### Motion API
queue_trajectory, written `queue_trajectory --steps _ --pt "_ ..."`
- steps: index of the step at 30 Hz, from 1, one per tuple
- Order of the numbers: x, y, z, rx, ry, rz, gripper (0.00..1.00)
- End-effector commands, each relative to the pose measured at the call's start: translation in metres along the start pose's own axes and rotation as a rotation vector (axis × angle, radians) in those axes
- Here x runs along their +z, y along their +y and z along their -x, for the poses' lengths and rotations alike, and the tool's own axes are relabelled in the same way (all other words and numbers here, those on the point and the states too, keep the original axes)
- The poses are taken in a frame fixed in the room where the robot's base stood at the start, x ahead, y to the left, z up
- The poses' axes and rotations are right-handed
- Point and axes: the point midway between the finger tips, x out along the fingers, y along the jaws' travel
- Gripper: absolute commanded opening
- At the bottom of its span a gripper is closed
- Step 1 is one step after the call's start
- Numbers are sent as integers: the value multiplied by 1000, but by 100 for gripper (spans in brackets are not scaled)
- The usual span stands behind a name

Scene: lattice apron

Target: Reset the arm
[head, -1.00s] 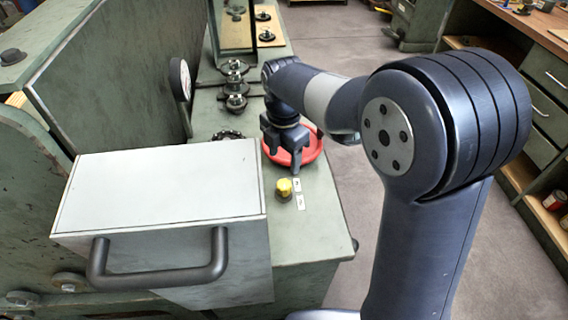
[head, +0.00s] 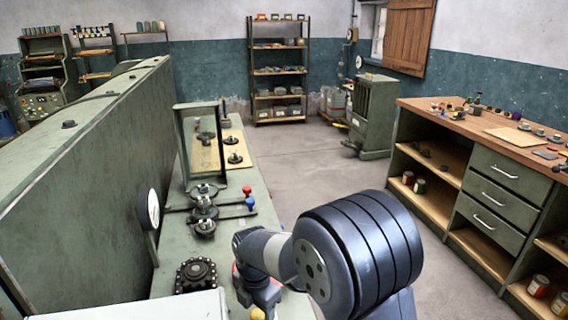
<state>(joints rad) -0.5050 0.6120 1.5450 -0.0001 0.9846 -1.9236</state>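My arm rises from the lower right of the head view and reaches left over the green machine apron (head: 237,189). My gripper is at the bottom edge of the picture, beside the red ring (head: 236,276), which is mostly hidden behind my arm. The fingers are cut off by the lower edge, so their opening is not visible. A yellow knob (head: 257,314) shows just at the bottom edge near the gripper.
A black toothed wheel (head: 196,275), lever hubs (head: 203,207) and a framed clear panel (head: 202,150) stand on the apron. A dial gauge (head: 153,208) is at left. A workbench (head: 505,144) stands right. The floor (head: 320,170) between is clear.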

Motion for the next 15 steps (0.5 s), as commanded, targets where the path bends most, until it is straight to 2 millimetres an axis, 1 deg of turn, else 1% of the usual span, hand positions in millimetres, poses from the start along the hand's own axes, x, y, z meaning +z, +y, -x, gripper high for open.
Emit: queue_trajectory --steps 1,5,15 --pt "0 0 -7 -3 1 0 59" --pt "0 -1 -18 -1 1 0 59" --pt "0 0 -17 0 0 -27 59"
